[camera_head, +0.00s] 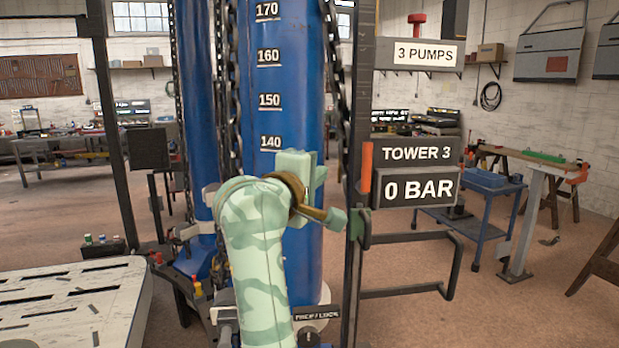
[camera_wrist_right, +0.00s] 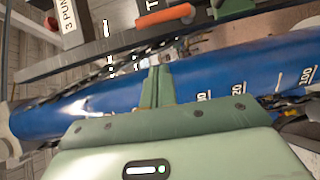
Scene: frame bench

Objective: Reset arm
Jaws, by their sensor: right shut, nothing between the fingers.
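My right arm, pale green with camouflage patches, rises from the bottom middle of the head view in front of a blue column (camera_head: 284,75). Its gripper (camera_head: 318,176) is partly hidden behind my wrist, close in front of the column. In the right wrist view, the gripper's fingers (camera_wrist_right: 158,72) are shut together with nothing held. The blue column (camera_wrist_right: 100,95) runs behind them there; I cannot tell whether they touch it. My left arm and gripper are not in view.
A dark post beside the column carries signs reading "TOWER 3" (camera_head: 417,153) and "0 BAR" (camera_head: 417,189), an orange handle (camera_head: 366,166) and a bar frame (camera_head: 455,265). Chains hang along the column. A slotted white table (camera_head: 70,300) stands lower left.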

